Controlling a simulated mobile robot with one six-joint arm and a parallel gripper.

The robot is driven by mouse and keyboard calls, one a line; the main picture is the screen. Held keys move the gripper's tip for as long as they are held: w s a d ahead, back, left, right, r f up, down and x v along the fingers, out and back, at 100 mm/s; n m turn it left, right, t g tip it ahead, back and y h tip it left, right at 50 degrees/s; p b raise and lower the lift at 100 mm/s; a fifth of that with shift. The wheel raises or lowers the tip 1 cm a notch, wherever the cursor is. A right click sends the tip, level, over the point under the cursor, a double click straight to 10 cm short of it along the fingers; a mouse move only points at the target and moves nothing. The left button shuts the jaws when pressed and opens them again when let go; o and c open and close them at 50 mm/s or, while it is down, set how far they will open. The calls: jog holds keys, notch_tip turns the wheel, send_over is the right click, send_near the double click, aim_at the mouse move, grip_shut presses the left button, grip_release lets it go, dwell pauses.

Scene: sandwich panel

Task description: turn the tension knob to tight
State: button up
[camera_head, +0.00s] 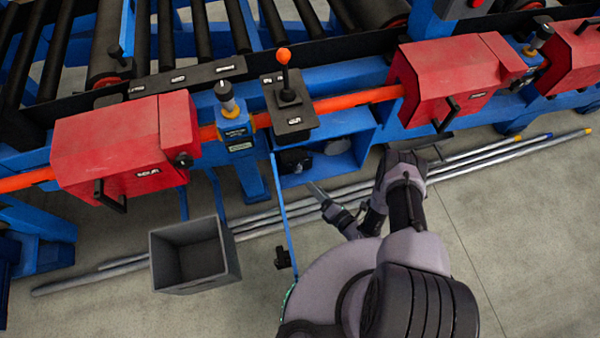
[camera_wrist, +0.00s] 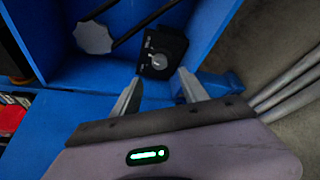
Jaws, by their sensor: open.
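A black box (camera_wrist: 163,50) with a round grey dial knob (camera_wrist: 159,61) sits in a blue open bay, just beyond my fingertips in the wrist view. Small pale marks are on its face, too small to read. This dial looks like the tension knob. A larger grey lobed handwheel (camera_wrist: 93,38) is to its left. My gripper (camera_wrist: 159,78) is open and empty, its two fingers spread either side of the dial in the picture and apart from it. In the head view the black box (camera_head: 296,160) is in the bay, and my gripper (camera_head: 314,189) is in front of it.
The blue bay walls (camera_head: 352,150) enclose the box. A dark rod (camera_wrist: 148,22) slants beside the handwheel in the wrist view. Long grey pipes (camera_head: 470,160) lie on the floor near my arm. A grey bin (camera_head: 225,262) stands at left. A lever box (camera_head: 290,105) is above the bay.

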aim_at(300, 171)
jog(key=b+x, duration=0.2)
jog(key=x, duration=0.6)
jog(key=shift+b, duration=0.35)
jog(key=shift+w+a, duration=0.3)
jog(key=shift+w, duration=0.15)
jog(key=shift+c, duration=0.3)
